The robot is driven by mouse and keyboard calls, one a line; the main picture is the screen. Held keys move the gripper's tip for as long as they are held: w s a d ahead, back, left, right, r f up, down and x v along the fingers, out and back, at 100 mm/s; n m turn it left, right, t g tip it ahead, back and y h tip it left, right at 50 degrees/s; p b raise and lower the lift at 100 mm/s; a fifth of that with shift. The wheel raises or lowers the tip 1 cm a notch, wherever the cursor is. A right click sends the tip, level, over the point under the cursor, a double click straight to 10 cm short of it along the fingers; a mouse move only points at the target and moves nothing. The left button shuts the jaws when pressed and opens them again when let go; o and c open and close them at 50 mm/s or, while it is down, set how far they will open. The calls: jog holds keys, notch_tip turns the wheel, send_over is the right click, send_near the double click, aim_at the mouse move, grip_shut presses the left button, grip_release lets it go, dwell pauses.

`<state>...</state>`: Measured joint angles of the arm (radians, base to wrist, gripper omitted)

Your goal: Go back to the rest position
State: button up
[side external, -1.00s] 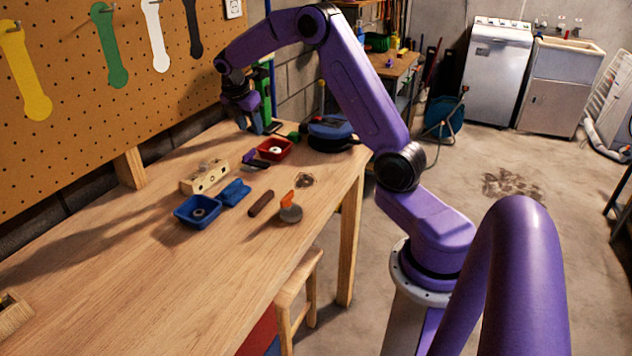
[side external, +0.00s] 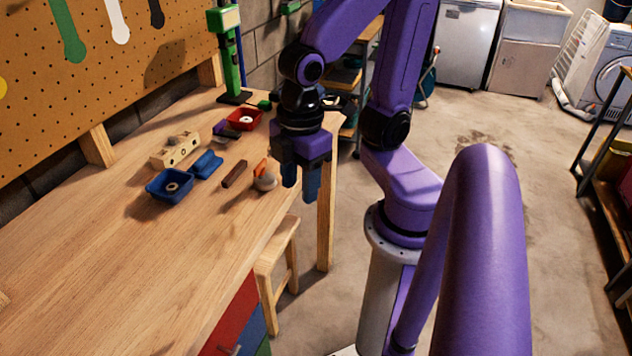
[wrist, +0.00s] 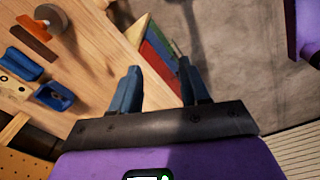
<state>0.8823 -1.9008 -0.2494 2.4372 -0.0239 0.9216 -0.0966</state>
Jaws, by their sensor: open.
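My gripper (side external: 300,182) is open and empty, pointing down beside the right edge of the workbench (side external: 205,260) in the side view. In the wrist view its two blue fingers (wrist: 160,92) are spread apart with nothing between them. Beyond the fingers are the bench edge, coloured drawers (wrist: 160,48) and the concrete floor (wrist: 235,50). My arm is folded back toward its base, with the elbow high.
On the bench are a blue tray (side external: 170,187) holding a ring, a blue piece (side external: 206,165), a wooden block (side external: 176,150), a brown bar (side external: 234,174), an orange-handled tool (side external: 264,178) and a red tray (side external: 244,119). A green stand (side external: 227,55) is behind. A stool (side external: 275,262) stands below.

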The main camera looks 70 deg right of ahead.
jog(key=s, duration=0.2)
jog(key=shift+s+d+f, duration=0.3)
jog(key=shift+s+d, duration=0.05)
